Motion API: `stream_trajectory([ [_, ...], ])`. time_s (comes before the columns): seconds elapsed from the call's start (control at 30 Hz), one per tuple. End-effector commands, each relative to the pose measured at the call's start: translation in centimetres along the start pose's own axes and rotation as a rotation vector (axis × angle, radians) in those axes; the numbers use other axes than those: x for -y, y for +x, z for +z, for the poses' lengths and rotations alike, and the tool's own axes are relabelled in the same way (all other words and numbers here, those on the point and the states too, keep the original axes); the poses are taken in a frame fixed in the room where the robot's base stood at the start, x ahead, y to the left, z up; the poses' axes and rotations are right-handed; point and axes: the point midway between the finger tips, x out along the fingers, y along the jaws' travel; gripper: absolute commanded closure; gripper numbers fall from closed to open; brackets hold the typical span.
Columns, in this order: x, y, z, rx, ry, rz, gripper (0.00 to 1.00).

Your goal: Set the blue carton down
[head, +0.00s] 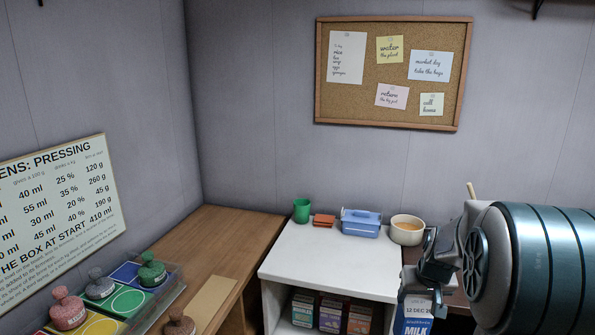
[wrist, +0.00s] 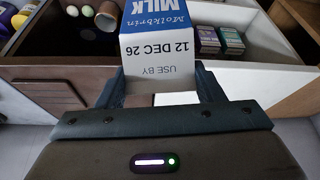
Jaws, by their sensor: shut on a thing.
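The blue and white milk carton (wrist: 158,48) is between the two fingers of my gripper (wrist: 160,85) in the wrist view. Its white end faces the wrist camera, with "USE BY 12 DEC 26" printed on it, and the blue part is beyond. In the head view the carton (head: 418,322) shows at the bottom right, below my gripper (head: 418,291), and is cut off by the frame. My gripper is shut on it, right of the white shelf unit. The carton's lower end is hidden, so I cannot tell whether it touches anything.
The white unit's top (head: 320,252) is mostly clear at the front. A green cup (head: 302,210), a red-brown item (head: 324,220), a blue box (head: 361,222) and a bowl (head: 407,231) line its back. Several small cartons (head: 330,316) stand inside. A wooden counter (head: 225,250) is left.

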Motion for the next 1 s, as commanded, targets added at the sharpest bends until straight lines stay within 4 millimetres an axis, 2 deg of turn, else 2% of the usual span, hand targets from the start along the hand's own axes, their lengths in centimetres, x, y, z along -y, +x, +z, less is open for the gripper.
stream_trajectory([
  [0.03, 1.7, 1.6, 0.4, 0.006, -0.016, -0.007, 0.99],
  [0.2, 6.6, 6.0, 2.0, 0.005, -0.052, -0.02, 0.99],
  [0.3, 9.1, 8.1, 3.1, 0.002, -0.072, -0.026, 0.99],
  [0.5, 12.3, 10.6, 5.0, -0.003, -0.099, -0.035, 0.99],
  [0.63, 13.3, 11.4, 5.8, -0.004, -0.106, -0.038, 0.99],
  [0.77, 13.4, 12.4, 7.2, -0.003, -0.107, -0.037, 0.99],
  [1.0, 13.0, 14.6, 11.1, -0.002, -0.107, -0.037, 0.99],
])
